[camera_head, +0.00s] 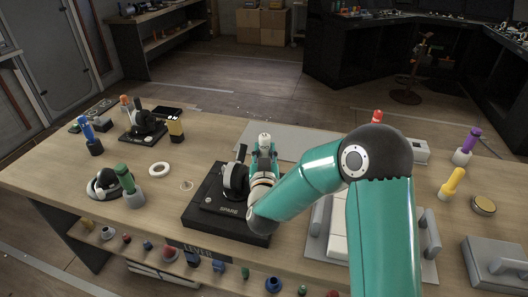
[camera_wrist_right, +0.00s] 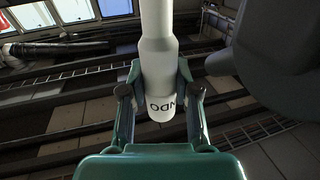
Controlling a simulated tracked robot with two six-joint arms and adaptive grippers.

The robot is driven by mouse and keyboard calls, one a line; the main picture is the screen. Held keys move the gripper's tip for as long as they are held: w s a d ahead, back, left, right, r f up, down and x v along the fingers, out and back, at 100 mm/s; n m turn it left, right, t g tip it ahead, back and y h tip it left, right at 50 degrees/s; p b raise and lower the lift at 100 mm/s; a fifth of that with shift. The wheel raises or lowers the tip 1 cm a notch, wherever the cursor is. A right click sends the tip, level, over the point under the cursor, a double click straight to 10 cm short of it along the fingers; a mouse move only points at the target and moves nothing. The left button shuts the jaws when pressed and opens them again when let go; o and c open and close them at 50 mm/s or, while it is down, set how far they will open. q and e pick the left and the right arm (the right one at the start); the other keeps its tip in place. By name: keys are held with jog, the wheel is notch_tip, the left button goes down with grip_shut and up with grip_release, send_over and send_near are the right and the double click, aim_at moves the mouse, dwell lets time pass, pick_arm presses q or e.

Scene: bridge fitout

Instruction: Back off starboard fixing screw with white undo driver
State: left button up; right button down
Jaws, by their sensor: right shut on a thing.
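The white undo driver (camera_head: 264,141) is held upright in my right gripper (camera_head: 263,164), over the right part of the black base marked SPARE (camera_head: 225,226). The right wrist view shows the same white driver (camera_wrist_right: 157,45) between both fingers of the gripper (camera_wrist_right: 158,88), with part of its dark lettering readable. A black lever unit with a round side (camera_head: 236,180) stands on the base, just left of the gripper. The starboard fixing screw and the driver's lower tip are hidden behind my gripper and arm. My left gripper is not in view.
Left are a green-handled tool (camera_head: 125,179), a white ring (camera_head: 159,168), a blue-handled tool (camera_head: 87,135) and a second lever unit (camera_head: 147,125). Right are yellow (camera_head: 453,182) and purple (camera_head: 469,143) tools in holders and a grey handled block (camera_head: 497,270). My arm covers the middle right.

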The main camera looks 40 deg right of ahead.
aim_at(265, 136)
jog(key=shift+s+f+b, duration=0.1)
jog(key=shift+f+b, duration=0.4)
jog(key=shift+b, duration=0.3)
dwell(1.4)
jog(key=shift+r+b, duration=0.1)
jog(key=shift+b, duration=0.45)
dwell(1.0)
jog(key=shift+r, duration=0.1)
jog(key=shift+r+p, duration=1.65)
jog(key=shift+r, duration=1.45)
